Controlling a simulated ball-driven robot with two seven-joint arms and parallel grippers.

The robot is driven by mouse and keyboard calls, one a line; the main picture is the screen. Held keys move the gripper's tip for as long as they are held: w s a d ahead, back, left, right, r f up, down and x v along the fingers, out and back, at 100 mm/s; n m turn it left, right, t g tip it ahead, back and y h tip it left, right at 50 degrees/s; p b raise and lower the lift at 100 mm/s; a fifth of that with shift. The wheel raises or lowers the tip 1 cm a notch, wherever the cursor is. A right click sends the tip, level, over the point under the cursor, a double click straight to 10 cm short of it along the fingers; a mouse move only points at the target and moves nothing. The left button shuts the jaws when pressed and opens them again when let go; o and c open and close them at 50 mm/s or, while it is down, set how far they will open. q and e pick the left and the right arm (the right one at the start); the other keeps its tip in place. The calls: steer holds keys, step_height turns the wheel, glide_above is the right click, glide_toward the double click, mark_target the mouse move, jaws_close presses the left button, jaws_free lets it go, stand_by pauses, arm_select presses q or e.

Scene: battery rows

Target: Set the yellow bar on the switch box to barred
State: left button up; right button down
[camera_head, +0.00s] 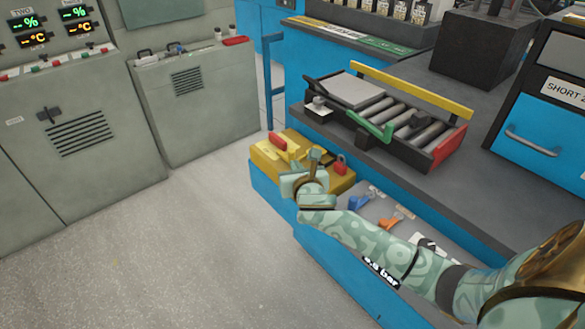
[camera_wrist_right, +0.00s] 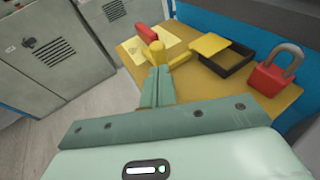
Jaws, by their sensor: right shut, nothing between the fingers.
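The yellow switch box (camera_head: 262,158) stands at the left end of the low blue bench. It also shows in the wrist view (camera_wrist_right: 205,88). On its top are a red piece (camera_wrist_right: 148,33), a short yellow bar (camera_wrist_right: 181,59) and an open dark tray with a yellow lid (camera_wrist_right: 208,44). A red padlock (camera_wrist_right: 270,78) stands at the right. My right gripper (camera_head: 314,157) is shut and empty over the box. Its fingertips are close to the yellow bar; I cannot tell whether they touch. The bar's marked position cannot be read. My left gripper is out of view.
Blue (camera_head: 358,203) and orange (camera_head: 391,222) levers lie on the grey top right of the box. The upper bench holds a roller tray (camera_head: 437,148) with a yellow rail. Grey cabinets (camera_head: 75,140) stand at the left. The floor between is clear.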

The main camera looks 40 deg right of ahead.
steer(key=shift+w+d, duration=0.3)
steer(key=shift+w, duration=0.3)
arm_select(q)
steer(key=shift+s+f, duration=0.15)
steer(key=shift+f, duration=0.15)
arm_select(e)
steer(key=w, duration=0.2)
steer(key=shift+w+a+r, duration=0.15)
steer(key=shift+w+r, duration=0.05)
steer(key=shift+w, duration=0.2)
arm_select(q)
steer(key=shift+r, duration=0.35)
arm_select(e)
steer(key=shift+r, duration=0.1)
